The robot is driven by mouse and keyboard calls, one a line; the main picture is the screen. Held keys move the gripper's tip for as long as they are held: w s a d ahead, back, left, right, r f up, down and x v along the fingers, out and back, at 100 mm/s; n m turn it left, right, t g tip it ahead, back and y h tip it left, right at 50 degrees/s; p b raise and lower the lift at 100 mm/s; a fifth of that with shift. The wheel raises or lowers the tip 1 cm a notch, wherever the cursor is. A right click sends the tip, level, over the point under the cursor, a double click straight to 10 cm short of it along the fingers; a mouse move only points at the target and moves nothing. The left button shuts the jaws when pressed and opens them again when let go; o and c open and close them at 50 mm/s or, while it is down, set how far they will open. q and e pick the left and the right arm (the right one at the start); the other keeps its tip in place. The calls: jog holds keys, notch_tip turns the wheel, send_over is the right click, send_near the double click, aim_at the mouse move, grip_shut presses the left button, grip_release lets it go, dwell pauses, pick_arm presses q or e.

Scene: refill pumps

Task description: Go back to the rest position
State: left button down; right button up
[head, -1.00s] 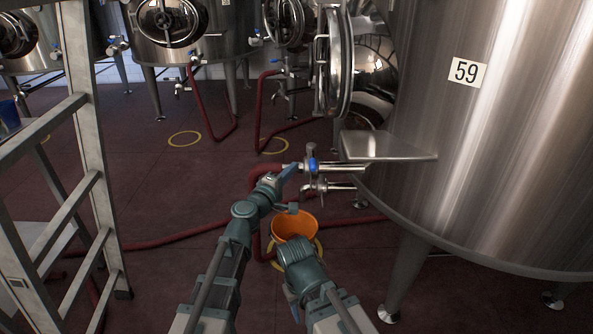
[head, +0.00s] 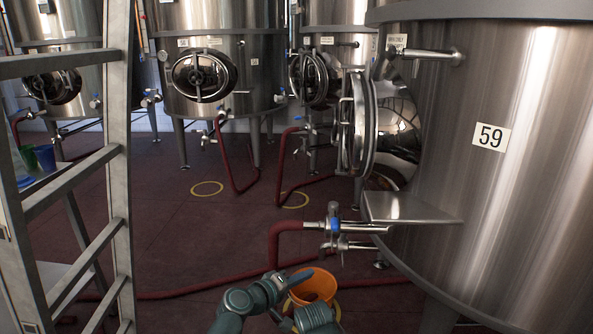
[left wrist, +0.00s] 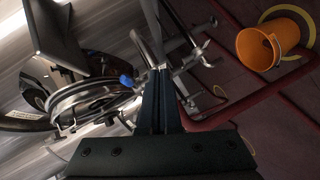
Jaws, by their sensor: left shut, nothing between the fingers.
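My left gripper (head: 302,277) is shut and empty. In the head view it is in front of the orange bucket (head: 318,284), overlapping its rim, and below the blue-handled valve (head: 334,210) of tank 59. In the left wrist view its closed fingers (left wrist: 158,98) point toward the tank's pipes, with the orange bucket (left wrist: 262,50) at the upper right.
Tank 59 (head: 520,190) fills the right side, with a metal shelf (head: 410,208) jutting out. A ladder (head: 115,150) stands at left. A red hose (head: 200,289) crosses the floor below the valve. More tanks stand behind. The middle floor is clear.

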pick_arm(q)
jog(key=s+a+f+m+g+y, duration=0.4)
jog(key=s+a+f+g, duration=0.15)
jog(key=f, duration=0.55)
jog(key=s+a+f+m+g+y, duration=0.1)
jog(key=s+a+f+g+y, duration=0.2)
jog(key=a, duration=0.4)
jog(key=s+a+f+m+g+y, duration=0.1)
jog(key=s+a+f+g+y, duration=0.2)
jog(key=a, duration=0.4)
jog(key=s+d+r+m+y, duration=0.1)
jog(key=s+d+m+y, duration=0.15)
jog(key=s+d, duration=0.65)
notch_tip(320, 180, up, 36)
jog(key=w+d+h+p, duration=0.1)
jog(key=w+d+p, duration=0.1)
jog(key=p, duration=3.3)
jog(key=shift+m+t+p, duration=0.35)
jog(key=shift+p, duration=0.05)
jog(key=shift+f, duration=0.2)
